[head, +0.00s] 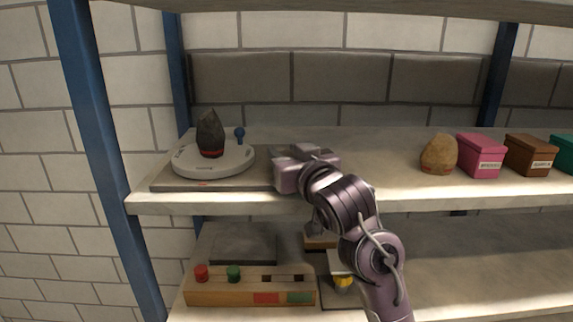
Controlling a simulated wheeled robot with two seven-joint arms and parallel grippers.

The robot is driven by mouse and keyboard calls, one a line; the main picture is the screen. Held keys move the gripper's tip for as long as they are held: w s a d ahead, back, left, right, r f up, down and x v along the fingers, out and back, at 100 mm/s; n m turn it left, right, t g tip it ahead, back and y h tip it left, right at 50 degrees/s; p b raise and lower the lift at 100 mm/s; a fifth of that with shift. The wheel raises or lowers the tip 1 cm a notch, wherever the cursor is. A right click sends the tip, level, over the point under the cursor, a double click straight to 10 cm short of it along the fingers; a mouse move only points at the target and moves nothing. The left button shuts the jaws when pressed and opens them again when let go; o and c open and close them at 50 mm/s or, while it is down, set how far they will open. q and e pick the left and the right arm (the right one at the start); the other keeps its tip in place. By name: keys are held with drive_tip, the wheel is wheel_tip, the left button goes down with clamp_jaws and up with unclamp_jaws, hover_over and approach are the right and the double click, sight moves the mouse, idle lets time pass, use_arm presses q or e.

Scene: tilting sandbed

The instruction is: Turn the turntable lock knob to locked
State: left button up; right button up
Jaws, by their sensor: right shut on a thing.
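The white round turntable (180,160) sits on a flat grey base (215,184) at the left of the upper shelf. A dark pointed stone with a red band (210,133) stands on it. A small blue-headed knob (239,133) rises at the disc's back right edge. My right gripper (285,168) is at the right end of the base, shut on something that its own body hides. From its place this looks like the lock knob, but neither the knob nor its setting can be seen. My left gripper is not in view.
A tan stone (439,154), a pink box (481,155) and a brown box (530,153) stand at the right of the upper shelf, with a green one (564,152) at the edge. Below is a wooden block with red and green pegs (240,292). A blue post (100,150) rises at left.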

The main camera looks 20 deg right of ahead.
drive_tip(key=shift+r, duration=0.1)
drive_tip(key=o, duration=0.9)
drive_tip(key=shift+o, duration=0.2)
drive_tip(key=shift+s, duration=0.1)
drive_tip(key=shift+s, duration=0.3)
drive_tip(key=s, duration=0.4)
drive_tip(key=s+d, duration=0.1)
drive_tip(key=s, duration=0.2)
